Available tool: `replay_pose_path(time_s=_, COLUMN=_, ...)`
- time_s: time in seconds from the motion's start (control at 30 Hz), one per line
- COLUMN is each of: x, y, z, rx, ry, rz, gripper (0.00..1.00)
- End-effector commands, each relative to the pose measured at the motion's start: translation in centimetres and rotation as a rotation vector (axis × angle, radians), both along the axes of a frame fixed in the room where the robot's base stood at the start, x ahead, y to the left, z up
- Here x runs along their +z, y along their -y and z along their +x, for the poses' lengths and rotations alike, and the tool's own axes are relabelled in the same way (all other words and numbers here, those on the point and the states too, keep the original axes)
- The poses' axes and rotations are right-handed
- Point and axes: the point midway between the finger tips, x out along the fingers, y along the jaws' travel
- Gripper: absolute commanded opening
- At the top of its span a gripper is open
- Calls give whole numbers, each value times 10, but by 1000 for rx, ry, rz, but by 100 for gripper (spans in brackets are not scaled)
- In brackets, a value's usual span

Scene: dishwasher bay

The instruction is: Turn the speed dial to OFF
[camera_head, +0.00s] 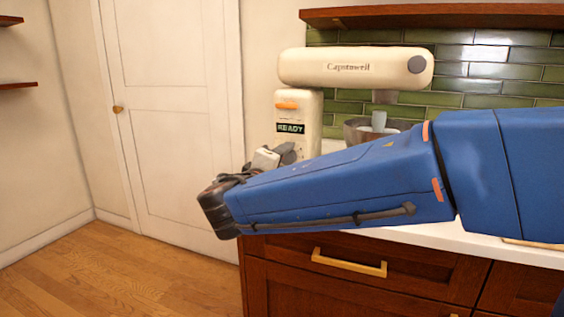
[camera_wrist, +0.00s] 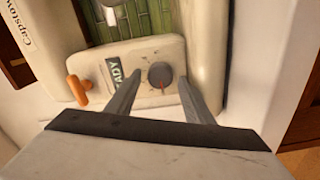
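The speed dial (camera_wrist: 160,75) is a dark round knob with a red mark on the cream mixer's panel (camera_wrist: 95,68). In the wrist view its red mark points down in the picture; the small marks around it are too small to read. My gripper (camera_wrist: 160,78) is open, with one grey finger on each side of the dial in the picture. I cannot tell whether the fingers touch it. In the head view the cream stand mixer (camera_head: 350,68) stands on the counter, its display (camera_head: 290,128) reading READY. My gripper (camera_head: 284,153) hides the dial there.
An orange lever (camera_head: 288,105) sits above the display. A metal bowl (camera_head: 358,130) is under the mixer head, partly behind my blue arm. The white counter (camera_head: 480,243) is over brown drawers (camera_head: 400,268). A shelf (camera_head: 430,16) hangs above. The wooden floor at left is clear.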

Motion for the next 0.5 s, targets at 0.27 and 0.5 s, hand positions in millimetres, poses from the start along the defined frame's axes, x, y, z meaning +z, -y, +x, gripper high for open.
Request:
replay_pose_path(time_s=0.27, x=0, y=-6, z=-15, rx=1, ry=-1, rz=0, gripper=49)
replay_pose_path(time_s=0.5, x=0, y=-18, z=-48, rx=2, ry=0, rz=0, gripper=49)
